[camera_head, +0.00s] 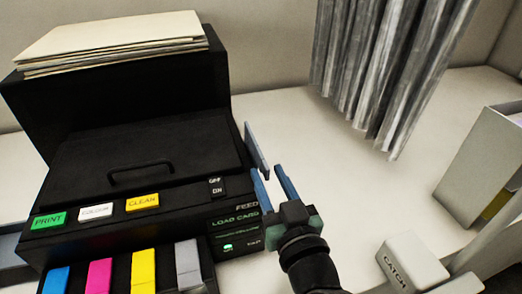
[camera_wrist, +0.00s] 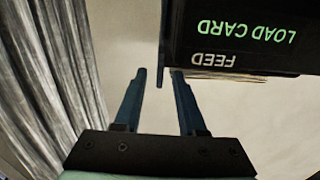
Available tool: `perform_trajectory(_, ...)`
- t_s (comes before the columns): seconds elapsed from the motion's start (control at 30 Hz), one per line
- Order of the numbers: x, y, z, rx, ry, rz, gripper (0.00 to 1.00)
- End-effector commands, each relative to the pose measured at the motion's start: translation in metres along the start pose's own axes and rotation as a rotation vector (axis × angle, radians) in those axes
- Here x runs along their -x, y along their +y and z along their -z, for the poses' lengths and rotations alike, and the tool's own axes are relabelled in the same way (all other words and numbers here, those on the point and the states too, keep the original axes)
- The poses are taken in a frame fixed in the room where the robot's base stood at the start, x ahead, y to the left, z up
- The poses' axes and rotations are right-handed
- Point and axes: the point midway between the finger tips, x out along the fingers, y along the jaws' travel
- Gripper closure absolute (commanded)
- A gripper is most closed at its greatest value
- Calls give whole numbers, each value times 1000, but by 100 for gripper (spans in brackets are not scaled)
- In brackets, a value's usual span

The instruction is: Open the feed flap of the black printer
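The black printer (camera_head: 150,160) stands on the left of the head view, with "FEED" lettering at its right front corner. Its feed flap (camera_head: 257,148) is a thin blue-grey panel along the right side, nearly parallel to the side wall. In the wrist view the flap (camera_wrist: 164,45) shows as a thin dark strip beside the printer (camera_wrist: 240,35), with a narrow gap between. My gripper (camera_head: 267,170) is open at the flap's near end. In the wrist view the flap's end lies between the two fingertips (camera_wrist: 159,73), nearer the right one. Contact cannot be told.
Grey hanging strips (camera_head: 385,70) come down at the back right. A light box (camera_head: 485,165) stands at the right, and a pale block marked CATCH (camera_head: 410,268) is at the front right. The white table (camera_head: 350,190) is clear between them and the printer. Paper (camera_head: 115,40) tops the printer.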

Motion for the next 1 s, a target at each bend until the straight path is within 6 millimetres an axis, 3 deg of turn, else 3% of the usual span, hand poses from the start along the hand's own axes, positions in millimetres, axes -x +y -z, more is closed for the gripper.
perform_trajectory(0.1,-23,-1,4,-2,1,3,60)
perform_trajectory(0.3,-45,0,2,-1,0,2,60)
perform_trajectory(0.73,-54,0,0,0,0,0,60)
perform_trajectory(0.93,-53,0,0,0,0,0,96)
perform_trajectory(1.0,-53,0,0,0,0,0,100)
